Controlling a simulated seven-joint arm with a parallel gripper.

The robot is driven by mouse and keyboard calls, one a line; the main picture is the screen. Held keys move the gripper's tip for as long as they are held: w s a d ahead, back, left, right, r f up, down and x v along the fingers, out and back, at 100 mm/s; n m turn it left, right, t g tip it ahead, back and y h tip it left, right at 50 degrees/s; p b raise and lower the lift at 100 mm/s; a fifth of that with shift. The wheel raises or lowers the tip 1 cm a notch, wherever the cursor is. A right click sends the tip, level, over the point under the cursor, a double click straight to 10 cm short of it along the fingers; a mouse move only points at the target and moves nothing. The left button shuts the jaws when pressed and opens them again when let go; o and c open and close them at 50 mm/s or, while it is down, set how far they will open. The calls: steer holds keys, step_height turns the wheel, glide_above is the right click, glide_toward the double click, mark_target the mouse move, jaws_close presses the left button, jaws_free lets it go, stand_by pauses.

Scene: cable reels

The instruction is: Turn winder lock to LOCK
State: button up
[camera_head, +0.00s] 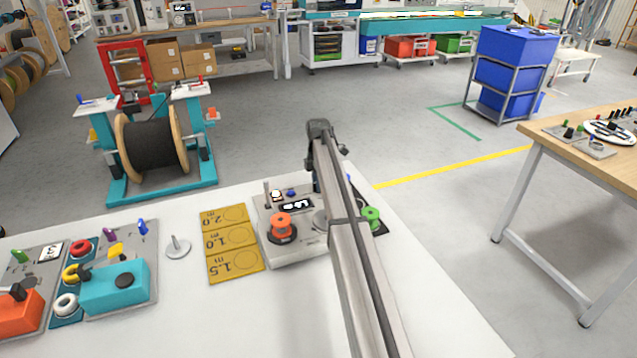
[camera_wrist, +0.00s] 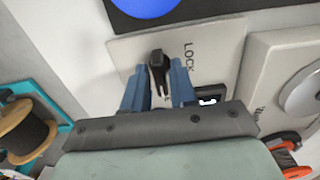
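The winder lock is a small black knob (camera_wrist: 158,66) with a white mark on it, on a pale plate in the wrist view. The word LOCK (camera_wrist: 189,62) is printed to its right, running sideways. My gripper's blue fingers (camera_wrist: 158,75) stand on either side of the knob, apart, with small gaps to it; I cannot tell whether either touches it. In the head view my arm reaches over the grey winder unit (camera_head: 292,255), which carries an orange spool (camera_head: 281,226). There my arm hides the knob and most of my gripper.
Yellow length cards (camera_head: 231,240) lie left of the winder unit. The white tabletop (camera_head: 225,325) is bare in front.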

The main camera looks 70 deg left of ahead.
jaws_close()
steer(key=n, duration=0.5)
steer(key=shift+n, duration=0.3)
steer(key=n, duration=0.6)
steer(key=shift+o, duration=1.6)
jaws_free()
steer(key=shift+r, duration=0.1)
steer(key=shift+r, duration=3.4)
